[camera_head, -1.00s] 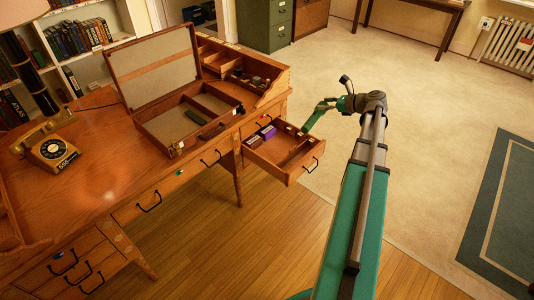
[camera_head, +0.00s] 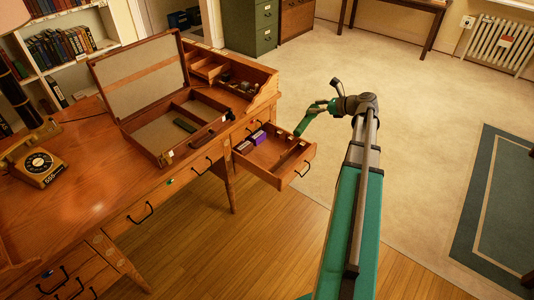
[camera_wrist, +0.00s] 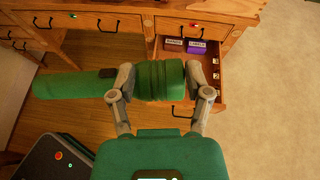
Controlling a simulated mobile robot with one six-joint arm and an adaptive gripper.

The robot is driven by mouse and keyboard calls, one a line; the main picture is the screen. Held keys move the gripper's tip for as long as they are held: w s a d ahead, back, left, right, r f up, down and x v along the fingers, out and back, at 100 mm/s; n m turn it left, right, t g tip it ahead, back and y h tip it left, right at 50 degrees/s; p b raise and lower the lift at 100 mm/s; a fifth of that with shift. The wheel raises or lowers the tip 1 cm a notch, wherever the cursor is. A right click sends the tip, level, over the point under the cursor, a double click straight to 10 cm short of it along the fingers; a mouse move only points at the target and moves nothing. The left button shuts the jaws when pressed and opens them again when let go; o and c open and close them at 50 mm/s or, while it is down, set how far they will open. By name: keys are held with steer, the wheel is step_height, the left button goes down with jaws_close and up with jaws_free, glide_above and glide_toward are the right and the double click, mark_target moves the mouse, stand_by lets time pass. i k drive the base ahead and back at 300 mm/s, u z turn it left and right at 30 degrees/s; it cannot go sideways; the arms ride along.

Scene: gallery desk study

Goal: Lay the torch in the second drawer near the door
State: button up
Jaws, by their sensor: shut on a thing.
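My gripper (camera_wrist: 160,85) is shut on the green torch (camera_wrist: 75,84), gripping it near its thick ribbed head; the torch lies crosswise, its long body pointing left in the wrist view. In the head view the torch (camera_head: 304,122) is held up beside the open drawer's far right side, apart from the desk. The open drawer (camera_head: 296,168) juts out from the right end of the wooden desk.
An open case (camera_head: 160,148) stands on the desk (camera_head: 90,190), with a yellow phone (camera_head: 38,168) to its left. A small organiser (camera_head: 262,90) sits at the desk's far end. A green cabinet (camera_head: 251,25) stands behind.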

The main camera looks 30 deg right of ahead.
mark_target(269, 155)
steer(key=i, duration=0.9)
steer(key=u, duration=0.05)
